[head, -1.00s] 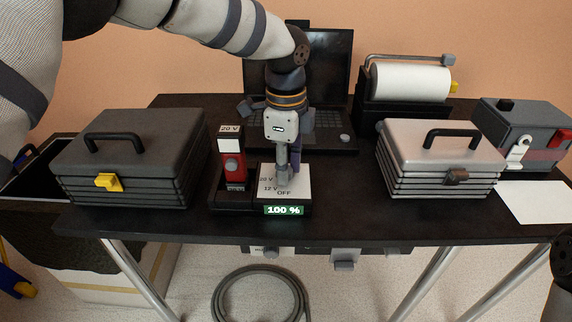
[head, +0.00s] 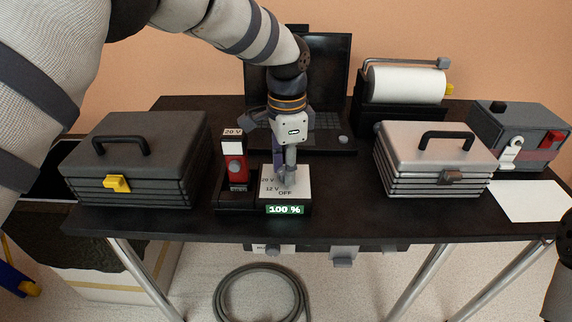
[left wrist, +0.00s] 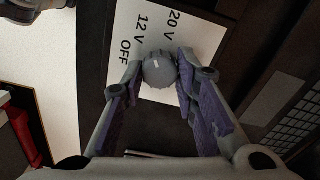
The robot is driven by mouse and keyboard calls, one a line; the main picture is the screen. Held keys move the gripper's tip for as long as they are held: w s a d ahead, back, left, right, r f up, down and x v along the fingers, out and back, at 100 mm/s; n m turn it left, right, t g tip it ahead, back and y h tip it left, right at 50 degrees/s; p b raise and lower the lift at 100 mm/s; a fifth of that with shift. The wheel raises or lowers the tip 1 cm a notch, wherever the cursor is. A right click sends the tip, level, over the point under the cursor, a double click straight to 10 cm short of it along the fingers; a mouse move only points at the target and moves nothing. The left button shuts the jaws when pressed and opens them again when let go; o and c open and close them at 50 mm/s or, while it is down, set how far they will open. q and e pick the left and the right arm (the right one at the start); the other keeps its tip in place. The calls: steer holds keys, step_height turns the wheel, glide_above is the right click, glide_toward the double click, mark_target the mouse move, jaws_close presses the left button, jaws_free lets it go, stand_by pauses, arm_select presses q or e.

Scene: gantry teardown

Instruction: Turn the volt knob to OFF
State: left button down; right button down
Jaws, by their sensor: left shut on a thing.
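The volt knob (left wrist: 160,71) is a round grey knob on a white panel (left wrist: 210,38) marked 20 V, 12 V and OFF. A small pale mark shows on its top, but I cannot tell which label it points to. My left gripper (left wrist: 158,72) has its purple-padded fingers on both sides of the knob, shut on it. In the head view my left gripper (head: 288,181) points down onto the white panel (head: 268,173) and mostly hides the knob. A green display (head: 285,210) below reads 100 %. My right gripper is not in view.
A red unit (head: 236,168) labelled 20 V stands left of the panel. A dark toolbox (head: 140,160) is at the left, a light toolbox (head: 435,160) at the right. A laptop (head: 325,75) is behind the gripper. The front table strip is clear.

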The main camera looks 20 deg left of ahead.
arm_select(q)
steer(key=n, duration=1.1)
steer(key=shift+a+f+p, duration=0.1)
steer(key=shift+p, duration=0.25)
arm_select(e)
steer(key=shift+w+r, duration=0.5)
arm_select(q)
steer(key=shift+n, duration=0.4)
steer(key=c, duration=1.3)
jaws_free()
steer(key=shift+w, duration=0.1)
step_height(320, 180, up, 12)
steer(key=shift+r, duration=0.1)
